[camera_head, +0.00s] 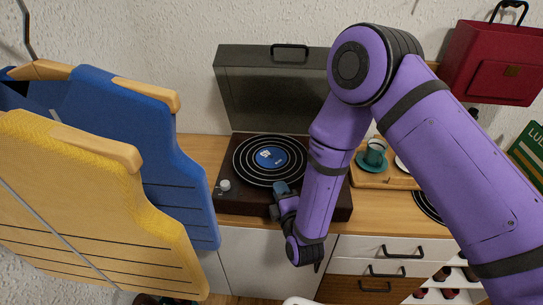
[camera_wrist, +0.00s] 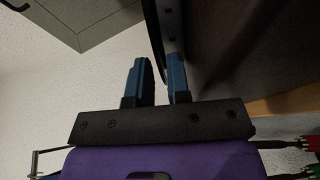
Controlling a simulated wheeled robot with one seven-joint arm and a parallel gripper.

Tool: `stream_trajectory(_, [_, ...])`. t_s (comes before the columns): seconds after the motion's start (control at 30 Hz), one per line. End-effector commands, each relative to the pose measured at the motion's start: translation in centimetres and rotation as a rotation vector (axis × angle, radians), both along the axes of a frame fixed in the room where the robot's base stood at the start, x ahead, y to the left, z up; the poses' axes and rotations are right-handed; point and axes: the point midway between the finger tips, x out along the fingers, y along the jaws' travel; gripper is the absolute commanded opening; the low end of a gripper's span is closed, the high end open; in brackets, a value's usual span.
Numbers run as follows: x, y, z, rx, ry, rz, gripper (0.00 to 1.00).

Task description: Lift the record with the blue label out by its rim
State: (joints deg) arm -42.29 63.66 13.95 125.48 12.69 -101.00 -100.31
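The record with the blue label (camera_head: 268,176) lies flat on the dark turntable (camera_head: 233,205), under its raised lid, in the head view. My gripper (camera_head: 281,187) is low at the record's front rim, its blue fingertips close to the edge. In the wrist view the two blue fingers of my gripper (camera_wrist: 161,75) stand apart with a narrow gap. A thin dark edge runs down toward that gap. It looks like the record's rim, but I cannot tell whether either finger touches it. My arm hides the turntable's right part.
A wooden tray (camera_head: 362,180) with a teal cup (camera_head: 375,153) stands to the right. Another dark record (camera_head: 428,207) lies partly hidden behind my arm. Blue and yellow chair-like panels (camera_head: 85,185) fill the left foreground. The raised grey lid (camera_head: 270,95) stands behind the turntable.

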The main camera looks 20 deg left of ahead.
Motion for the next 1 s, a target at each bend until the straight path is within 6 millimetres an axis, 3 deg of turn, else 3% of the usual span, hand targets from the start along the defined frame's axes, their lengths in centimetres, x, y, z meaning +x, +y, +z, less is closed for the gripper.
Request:
stream_trajectory(0.03, [0.0,0.0,0.0,0.0,0.0,0.0,0.1])
stream_trajectory(0.1, [0.0,0.0,0.0,0.0,0.0,0.0,0.0])
stream_trajectory(0.57, [0.1,0.0,0.3,-0.001,-0.001,0.0,0.0])
stream_trajectory(0.77, [0.1,0.0,1.9,0.0,-0.002,-0.001,0.0])
stream_trajectory(1.0, [0.0,0.0,5.1,0.002,-0.003,0.001,0.0])
